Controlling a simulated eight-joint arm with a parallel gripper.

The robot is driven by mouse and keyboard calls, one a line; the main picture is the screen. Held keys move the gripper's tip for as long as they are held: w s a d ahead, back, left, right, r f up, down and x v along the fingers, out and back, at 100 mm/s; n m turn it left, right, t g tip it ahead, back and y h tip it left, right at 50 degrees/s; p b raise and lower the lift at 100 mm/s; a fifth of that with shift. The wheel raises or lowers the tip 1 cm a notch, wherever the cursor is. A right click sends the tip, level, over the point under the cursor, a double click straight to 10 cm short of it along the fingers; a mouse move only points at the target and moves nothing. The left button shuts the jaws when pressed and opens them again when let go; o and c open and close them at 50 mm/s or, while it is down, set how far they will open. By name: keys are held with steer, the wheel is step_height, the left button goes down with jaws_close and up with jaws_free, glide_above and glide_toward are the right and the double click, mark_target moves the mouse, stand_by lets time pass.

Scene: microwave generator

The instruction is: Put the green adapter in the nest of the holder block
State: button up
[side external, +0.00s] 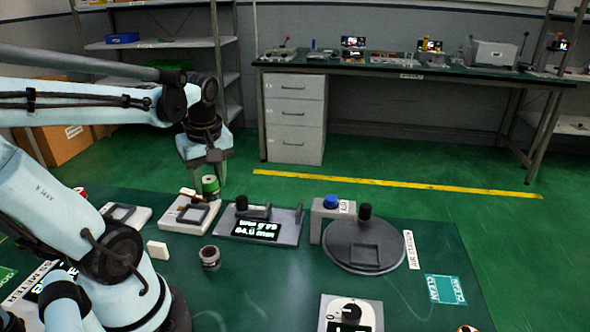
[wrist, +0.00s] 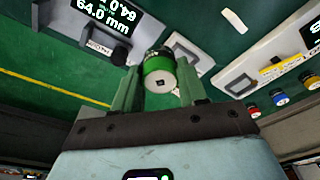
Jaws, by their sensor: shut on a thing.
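The green adapter (side external: 210,184) is a short green cylinder with a pale end. My gripper (side external: 208,172) is shut on it and holds it above the far side of the bench, near a pale block (side external: 172,222) with a dark square recess. In the wrist view, the adapter (wrist: 158,66) sits between the two fingers of my gripper (wrist: 160,82). A similar pale block (side external: 138,222) with a square recess stands to the left. The frames do not clearly show which block is the holder block. The gap below the adapter is hard to judge.
A grey gauge (side external: 285,236) with a 64.0 mm display stands right of the pale blocks. Further right is a round grey air station (side external: 385,257). A small dark jar (side external: 210,258) and a white piece (side external: 157,250) lie in front. Green bench surface (side external: 265,290) is clear ahead.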

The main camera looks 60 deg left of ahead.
steer(key=s+a+f, duration=0.1)
steer(key=a, duration=0.1)
steer(key=s+a+f, duration=0.1)
steer(key=a+f, duration=0.1)
steer(key=a, duration=0.1)
steer(key=s+a+f, duration=0.1)
steer(key=a+f, duration=0.1)
steer(key=shift+a, duration=0.3)
steer(key=shift+f, duration=1.95)
steer(key=shift+f, duration=0.15)
steer(key=o, duration=1.1)
steer(key=shift+o, duration=0.2)
